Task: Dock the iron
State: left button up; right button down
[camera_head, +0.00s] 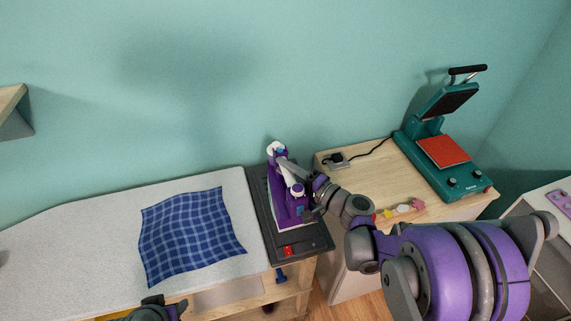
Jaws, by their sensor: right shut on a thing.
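A purple and white iron (288,208) is at the dark grey dock (315,239) on the right end of the ironing surface. My right gripper (298,180) is shut on the iron from the right side. The fingers are partly hidden against the iron. I cannot tell whether the iron rests fully on the dock or is slightly above it. A red switch (288,251) shows on the dock's front part. At the bottom edge a dark part of my left arm shows, and I cannot make out its jaws.
A blue checked cloth (190,235) lies on the grey ironing board (90,240). To the right, a wooden table (350,170) carries a teal heat press (440,150), its lid raised, and a small tray of coloured pieces (402,210). A wall shelf (12,108) juts in at the left.

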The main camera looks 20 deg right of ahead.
pick_arm(q)
jog(key=shift+s+f+b, duration=0.15)
jog(key=shift+f+b, duration=0.15)
jog(key=shift+f, duration=0.15)
pick_arm(e)
jog(key=shift+f, duration=2.1)
jog(key=shift+f, duration=0.2)
pick_arm(q)
jog(key=shift+f, duration=0.15)
pick_arm(e)
jog(key=c, duration=0.6)
grip_release()
jog(key=shift+r, duration=0.25)
pick_arm(q)
jog(key=shift+s+f+b, duration=0.25)
jog(key=shift+f+b, duration=0.25)
jog(key=shift+f, duration=0.1)
jog(key=shift+s+f+b, duration=0.2)
jog(key=shift+f+b, duration=0.3)
jog(key=shift+f, duration=0.05)
pick_arm(e)
jog(key=v, duration=1.2)
pick_arm(q)
jog(key=shift+s, duration=0.1)
pick_arm(e)
jog(key=shift+s, duration=0.1)
